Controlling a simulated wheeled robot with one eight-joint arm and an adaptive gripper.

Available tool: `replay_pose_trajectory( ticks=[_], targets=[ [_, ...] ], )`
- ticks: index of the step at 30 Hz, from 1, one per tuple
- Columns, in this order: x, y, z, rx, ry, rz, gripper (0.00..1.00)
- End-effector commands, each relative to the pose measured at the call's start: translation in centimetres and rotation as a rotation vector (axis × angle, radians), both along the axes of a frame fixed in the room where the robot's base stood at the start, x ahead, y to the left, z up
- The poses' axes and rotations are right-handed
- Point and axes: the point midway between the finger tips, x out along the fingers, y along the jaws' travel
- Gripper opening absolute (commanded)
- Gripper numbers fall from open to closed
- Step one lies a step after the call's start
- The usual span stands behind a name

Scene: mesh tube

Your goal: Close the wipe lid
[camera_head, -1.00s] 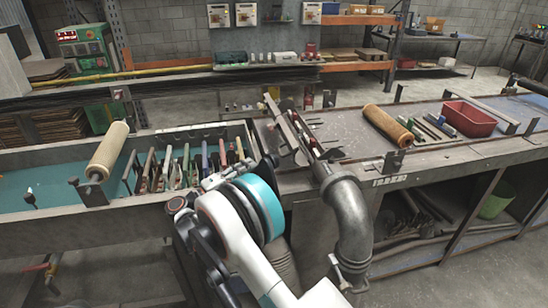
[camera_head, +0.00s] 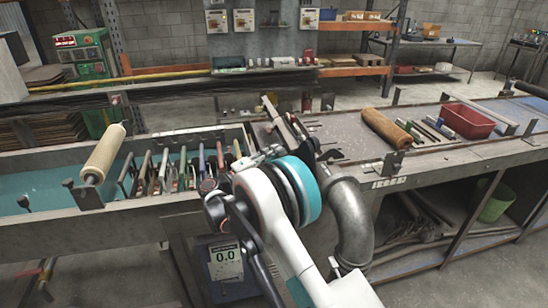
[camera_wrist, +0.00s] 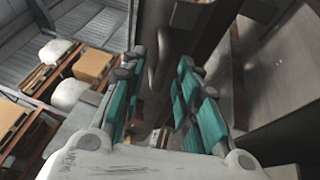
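I cannot pick out a wipe container or its lid in either view. In the wrist view my gripper (camera_wrist: 160,88) is open, its teal-padded fingers spread apart with nothing clearly between them. A dark upright surface with a curved, handle-like piece (camera_wrist: 158,50) lies beyond the fingers; I cannot tell what it is. In the head view my white and teal arm reaches up to the bench edge, and it hides most of the gripper.
A tan roller (camera_head: 103,153) and a row of hand tools (camera_head: 180,170) are at the left trough. A grey bent pipe (camera_head: 352,225) stands right of my arm. A second roller (camera_head: 386,127) and a red bin (camera_head: 467,121) sit on the right bench.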

Motion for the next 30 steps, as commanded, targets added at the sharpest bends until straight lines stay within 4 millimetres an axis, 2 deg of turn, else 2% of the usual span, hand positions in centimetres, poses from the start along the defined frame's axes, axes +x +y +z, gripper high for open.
replay_pose_trajectory(
  ticks=[2,3,6,22,30],
  targets=[
    [0.0,0.0,0.0,0.000,0.000,0.000,0.27],
    [0.0,0.0,0.0,0.000,0.000,0.000,0.18],
    [0.0,0.0,0.0,0.000,0.000,0.000,0.00],
    [0.0,-0.1,0.4,0.035,0.011,0.000,0.00],
    [0.1,-0.4,1.6,0.116,0.034,0.000,0.00]
  ],
)
